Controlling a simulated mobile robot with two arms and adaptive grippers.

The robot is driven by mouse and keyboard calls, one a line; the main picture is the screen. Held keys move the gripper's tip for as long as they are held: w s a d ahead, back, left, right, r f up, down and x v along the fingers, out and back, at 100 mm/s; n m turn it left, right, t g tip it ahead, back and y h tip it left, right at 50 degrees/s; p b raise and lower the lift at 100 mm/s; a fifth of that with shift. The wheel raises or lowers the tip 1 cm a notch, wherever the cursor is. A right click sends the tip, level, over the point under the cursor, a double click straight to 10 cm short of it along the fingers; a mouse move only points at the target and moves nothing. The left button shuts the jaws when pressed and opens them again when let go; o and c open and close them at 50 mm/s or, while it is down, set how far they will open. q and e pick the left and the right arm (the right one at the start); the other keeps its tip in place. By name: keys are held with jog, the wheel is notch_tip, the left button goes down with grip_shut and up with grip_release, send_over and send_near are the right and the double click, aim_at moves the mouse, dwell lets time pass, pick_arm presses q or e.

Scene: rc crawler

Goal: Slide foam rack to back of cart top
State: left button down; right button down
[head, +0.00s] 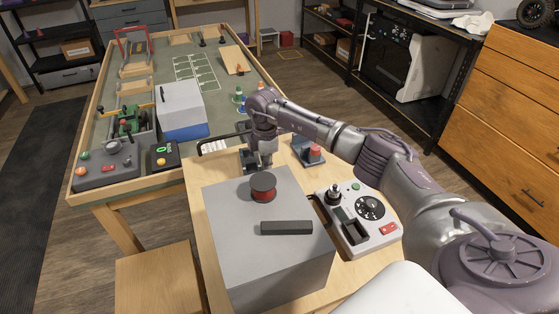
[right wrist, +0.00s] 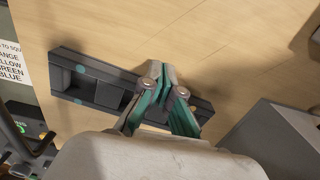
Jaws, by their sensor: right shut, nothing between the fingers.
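The foam rack (right wrist: 105,88) is a long dark grey block with several slots and blue-teal round marks. It lies on the light wooden cart top (right wrist: 130,25) in the right wrist view. In the head view a small dark part of the rack (head: 246,160) shows beside my right gripper (head: 264,163), behind the grey box. In the wrist view my right gripper (right wrist: 160,78) is shut and empty, its teal fingers reaching over the rack's middle and hiding part of it. I cannot tell whether the tips touch it. My left gripper is not in view.
A large grey box (head: 228,240) with a red-and-black knob (head: 263,187) fills the cart's front. A controller (head: 362,220) and a red-button device (head: 309,150) stand to the right. A small sign (head: 214,146) stands beyond, near the course table (head: 142,185).

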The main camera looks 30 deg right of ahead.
aim_at(224, 178)
jog(key=a, duration=0.2)
jog(key=w+a, duration=0.1)
jog(key=a, duration=0.2)
jog(key=w+a, duration=0.1)
jog(key=a, duration=0.2)
jog(key=shift+a, duration=0.1)
jog(key=a, duration=0.2)
jog(key=w+a, duration=0.1)
jog(key=a, duration=0.1)
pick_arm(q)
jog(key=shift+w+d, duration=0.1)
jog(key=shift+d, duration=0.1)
pick_arm(e)
jog(key=shift+d, duration=0.1)
